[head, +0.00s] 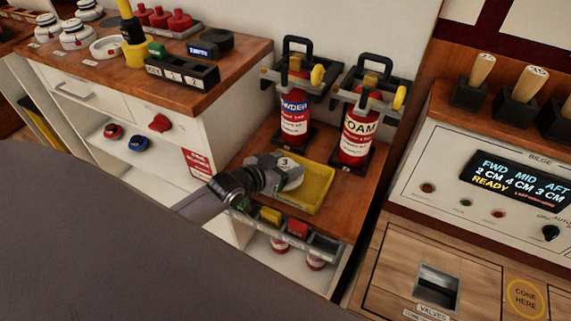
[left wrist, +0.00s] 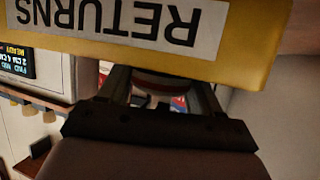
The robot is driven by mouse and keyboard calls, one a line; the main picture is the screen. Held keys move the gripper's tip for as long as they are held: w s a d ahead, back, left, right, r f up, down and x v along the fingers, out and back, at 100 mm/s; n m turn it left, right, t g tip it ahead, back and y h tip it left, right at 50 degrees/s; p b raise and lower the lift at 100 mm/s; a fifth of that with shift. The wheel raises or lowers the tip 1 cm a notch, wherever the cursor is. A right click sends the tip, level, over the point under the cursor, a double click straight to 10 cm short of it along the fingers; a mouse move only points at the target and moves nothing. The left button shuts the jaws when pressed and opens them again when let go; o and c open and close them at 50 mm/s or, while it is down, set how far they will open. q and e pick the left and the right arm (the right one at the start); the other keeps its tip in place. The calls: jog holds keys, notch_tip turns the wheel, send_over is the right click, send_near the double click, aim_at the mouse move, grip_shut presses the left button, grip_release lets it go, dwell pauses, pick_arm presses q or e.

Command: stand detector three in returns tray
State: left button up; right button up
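Detector three (head: 290,172) is a pale round unit with a "3" on its top. It is in or just over the left part of the yellow returns tray (head: 318,198); I cannot tell whether it touches the floor. My left gripper (head: 277,172) reaches in from the left, with its fingers around the detector, and looks shut on it. In the left wrist view the tray's wall (left wrist: 245,45) shows its RETURNS label upside down and hides much of the fingers (left wrist: 160,85) and detector. My right gripper is not in view.
Two extinguishers, powder (head: 295,110) and foam (head: 357,130), stand in racks behind the tray. Other detectors (head: 77,36) stand on the left cabinet. A bilge panel (head: 515,180) is at right.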

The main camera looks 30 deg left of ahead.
pick_arm(q)
jog(key=shift+o, duration=1.4)
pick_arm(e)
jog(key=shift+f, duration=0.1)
pick_arm(q)
jog(key=shift+r, duration=0.2)
jog(key=p+v, duration=0.3)
jog(key=v, duration=0.8)
jog(key=s+d+f+g, duration=0.2)
jog(key=s+d+f, duration=0.6)
jog(key=s, duration=0.4)
jog(key=shift+d+g+y, duration=0.3)
jog(key=shift+d+g, duration=0.1)
jog(key=shift+d, duration=0.4)
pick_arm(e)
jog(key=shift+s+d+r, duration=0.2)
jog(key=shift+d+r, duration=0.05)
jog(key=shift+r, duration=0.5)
pick_arm(q)
jog(key=shift+r, duration=0.1)
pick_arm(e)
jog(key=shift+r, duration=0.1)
